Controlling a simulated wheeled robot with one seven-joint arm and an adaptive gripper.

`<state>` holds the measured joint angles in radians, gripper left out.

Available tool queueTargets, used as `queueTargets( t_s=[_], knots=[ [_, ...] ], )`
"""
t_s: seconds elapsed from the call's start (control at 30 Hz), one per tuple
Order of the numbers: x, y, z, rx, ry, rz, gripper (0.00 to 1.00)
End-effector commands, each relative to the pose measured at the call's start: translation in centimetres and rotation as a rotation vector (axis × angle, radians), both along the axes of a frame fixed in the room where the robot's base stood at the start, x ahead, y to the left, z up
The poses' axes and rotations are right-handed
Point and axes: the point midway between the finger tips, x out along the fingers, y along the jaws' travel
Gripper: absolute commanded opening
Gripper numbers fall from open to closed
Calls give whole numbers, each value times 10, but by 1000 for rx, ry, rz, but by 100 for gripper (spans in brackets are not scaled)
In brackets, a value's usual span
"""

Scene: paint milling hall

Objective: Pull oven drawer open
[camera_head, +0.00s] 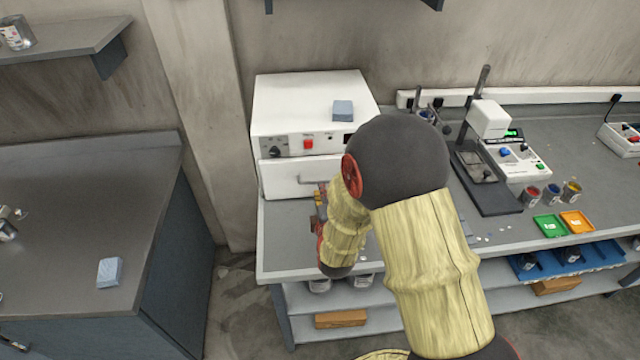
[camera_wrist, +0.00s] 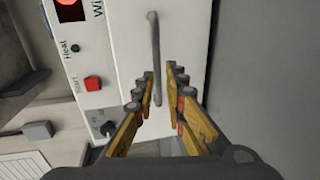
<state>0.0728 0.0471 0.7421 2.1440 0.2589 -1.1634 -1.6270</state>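The white oven (camera_head: 305,98) stands on the grey bench in the head view. Its white drawer front (camera_head: 282,178) sits below the control panel and looks closed. The grey bar handle (camera_head: 313,181) is partly hidden by my arm in the head view. In the wrist view the handle (camera_wrist: 155,45) runs up the picture across the drawer front (camera_wrist: 185,40). My gripper (camera_wrist: 161,72) is open, its two yellow fingers pointing at the drawer. The handle's lower part shows between the fingertips, nearer the left one; contact cannot be told.
A blue block (camera_head: 343,110) lies on the oven. A scale (camera_head: 515,150), paint cups (camera_head: 552,193) and coloured trays (camera_head: 576,221) stand to the right. A side bench (camera_head: 75,225) stands left, with a floor gap between. Open floor lies in front.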

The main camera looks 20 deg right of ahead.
Motion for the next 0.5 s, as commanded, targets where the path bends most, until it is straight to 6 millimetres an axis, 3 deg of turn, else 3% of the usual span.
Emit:
queueTargets(
  t_s=[0.2,0.5],
  knots=[
    [32,-11,-4,0,1,0,13],
    [46,-15,-6,1,1,1,13]
  ],
)
